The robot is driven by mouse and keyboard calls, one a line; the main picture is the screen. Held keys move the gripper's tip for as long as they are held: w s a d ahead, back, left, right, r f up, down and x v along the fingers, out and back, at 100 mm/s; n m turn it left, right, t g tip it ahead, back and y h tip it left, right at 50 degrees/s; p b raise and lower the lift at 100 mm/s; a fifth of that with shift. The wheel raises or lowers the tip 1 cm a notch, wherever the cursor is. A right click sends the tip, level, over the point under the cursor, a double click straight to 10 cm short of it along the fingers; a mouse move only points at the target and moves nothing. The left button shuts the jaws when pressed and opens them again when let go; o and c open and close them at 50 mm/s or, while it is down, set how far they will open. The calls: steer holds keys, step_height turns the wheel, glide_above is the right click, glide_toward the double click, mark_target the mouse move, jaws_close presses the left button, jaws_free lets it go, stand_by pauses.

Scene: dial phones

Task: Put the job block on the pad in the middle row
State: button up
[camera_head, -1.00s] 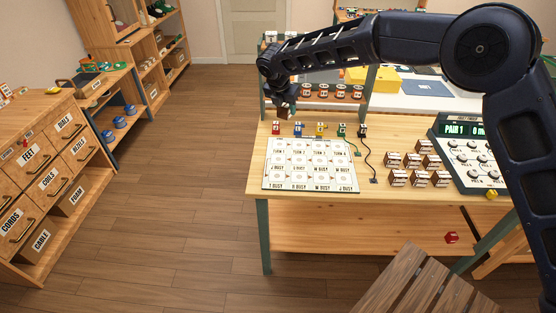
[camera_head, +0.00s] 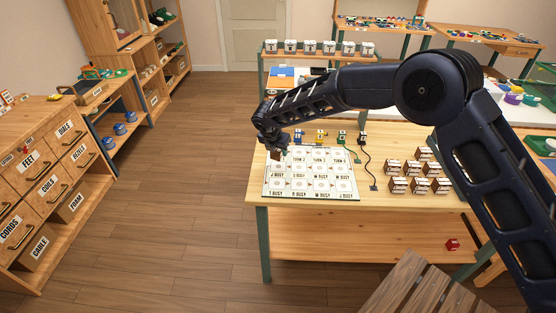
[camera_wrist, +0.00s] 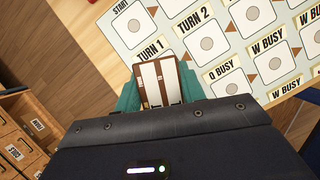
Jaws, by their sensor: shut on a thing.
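My gripper (camera_wrist: 160,92) is shut on the job block (camera_wrist: 160,82), a small brown block with white strips, between its teal fingers. In the head view the block (camera_head: 276,154) is dark and partly hidden by my gripper (camera_head: 280,149). It is over the left edge of the board (camera_head: 266,191), near the upper and middle rows. The board is pale, with rows of pads and labels. In the wrist view the block overlaps the board near the TURN 1 label (camera_wrist: 151,50). I cannot tell its exact height.
Blue (camera_head: 298,136), yellow (camera_head: 320,136), green and black pieces stand along the board's back edge. A group of brown blocks (camera_head: 397,186) sits right of the board. A black cord (camera_head: 370,170) lies between. A wooden stool (camera_head: 410,285) stands in front.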

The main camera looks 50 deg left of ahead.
mark_target(278, 166)
steer(key=shift+f, duration=2.5)
steer(key=shift+f, duration=0.15)
steer(key=o, duration=1)
steer(key=v, duration=1.2)
